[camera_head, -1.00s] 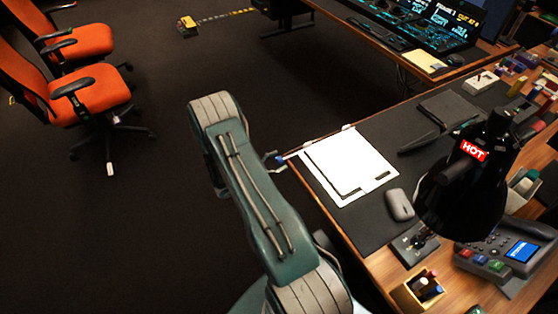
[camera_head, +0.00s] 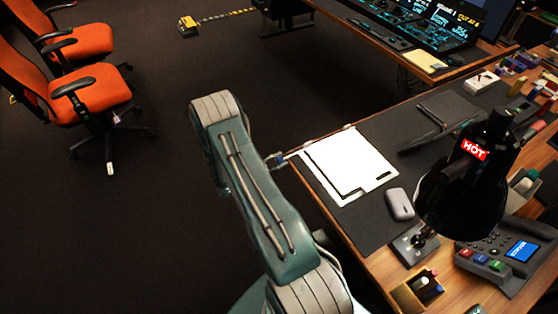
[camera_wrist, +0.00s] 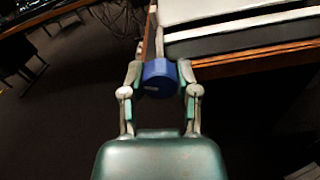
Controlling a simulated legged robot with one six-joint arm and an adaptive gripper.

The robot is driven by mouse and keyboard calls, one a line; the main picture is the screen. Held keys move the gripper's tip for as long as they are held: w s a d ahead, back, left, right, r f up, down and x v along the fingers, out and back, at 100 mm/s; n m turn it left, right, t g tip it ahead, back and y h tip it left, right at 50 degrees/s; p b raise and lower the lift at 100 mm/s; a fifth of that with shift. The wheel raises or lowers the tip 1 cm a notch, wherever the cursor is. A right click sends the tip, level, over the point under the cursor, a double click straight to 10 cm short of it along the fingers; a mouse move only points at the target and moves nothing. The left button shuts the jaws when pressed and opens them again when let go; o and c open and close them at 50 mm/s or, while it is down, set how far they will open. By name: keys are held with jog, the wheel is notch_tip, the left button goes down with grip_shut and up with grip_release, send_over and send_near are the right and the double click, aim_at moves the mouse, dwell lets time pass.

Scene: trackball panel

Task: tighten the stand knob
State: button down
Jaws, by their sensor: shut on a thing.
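The stand knob (camera_wrist: 158,78) is a blue cylinder at the desk's edge in the wrist view. My gripper (camera_wrist: 160,80) is shut on it, with one finger against each side. In the head view a small blue spot of the knob (camera_head: 277,160) shows at the desk's left edge, beside my arm. The white document stand (camera_head: 345,165) lies on the desk next to it. My arm hides most of the gripper in the head view.
Orange chairs (camera_head: 92,95) stand at the left. The dark floor between is clear.

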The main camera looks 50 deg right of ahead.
jog(key=m, duration=0.5)
jog(key=shift+m, duration=0.3)
jog(key=m, duration=0.5)
jog(key=shift+s, duration=0.1)
dwell(0.4)
jog(key=shift+c, duration=1.7)
grip_release()
jog(key=shift+d, duration=0.1)
jog(key=v, duration=1.2)
